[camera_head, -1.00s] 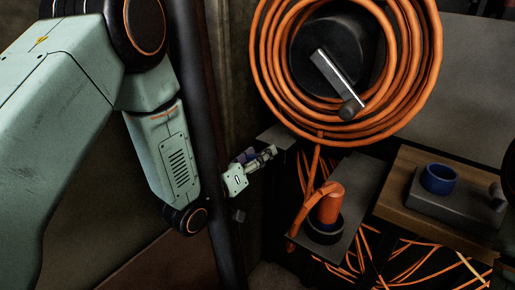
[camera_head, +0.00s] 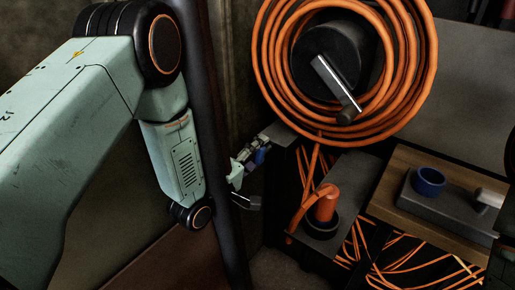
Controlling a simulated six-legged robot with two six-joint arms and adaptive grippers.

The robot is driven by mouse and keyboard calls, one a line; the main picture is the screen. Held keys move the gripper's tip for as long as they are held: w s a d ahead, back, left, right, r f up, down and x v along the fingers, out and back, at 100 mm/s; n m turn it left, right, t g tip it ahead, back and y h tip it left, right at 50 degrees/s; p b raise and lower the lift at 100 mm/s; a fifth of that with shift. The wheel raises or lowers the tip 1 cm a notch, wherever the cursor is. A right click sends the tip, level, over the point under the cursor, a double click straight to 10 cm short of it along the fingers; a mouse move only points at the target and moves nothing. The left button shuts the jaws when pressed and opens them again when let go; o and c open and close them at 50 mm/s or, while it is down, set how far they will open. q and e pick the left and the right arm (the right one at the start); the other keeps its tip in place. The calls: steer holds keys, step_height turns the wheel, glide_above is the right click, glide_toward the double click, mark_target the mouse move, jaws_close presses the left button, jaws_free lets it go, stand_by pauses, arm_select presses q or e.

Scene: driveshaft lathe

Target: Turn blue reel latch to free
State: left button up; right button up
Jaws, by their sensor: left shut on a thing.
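My left gripper (camera_head: 259,148) is small and partly dark, beside the dark post and below left of the cable reel. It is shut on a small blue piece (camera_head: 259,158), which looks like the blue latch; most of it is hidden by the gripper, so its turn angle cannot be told. The reel (camera_head: 325,55) has a black hub with a silver crank, wound with orange cable (camera_head: 414,70). My right gripper is not in view.
An orange plug (camera_head: 325,205) stands in a dark socket on a grey panel. A blue ring (camera_head: 429,181) sits on a grey block on a wooden board (camera_head: 400,212). Loose orange cables lie below. A dark post (camera_head: 208,110) stands close to my left arm.

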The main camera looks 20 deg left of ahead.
arm_select(q)
steer(key=shift+a+n+p, duration=0.1)
steer(key=shift+n+p, duration=0.2)
steer(key=shift+n, duration=0.8)
steer(key=o, duration=1)
steer(key=shift+o, duration=0.9)
steer(key=shift+f, duration=0.1)
steer(key=shift+s, duration=0.1)
steer(key=v, duration=0.7)
steer(key=shift+s, duration=0.15)
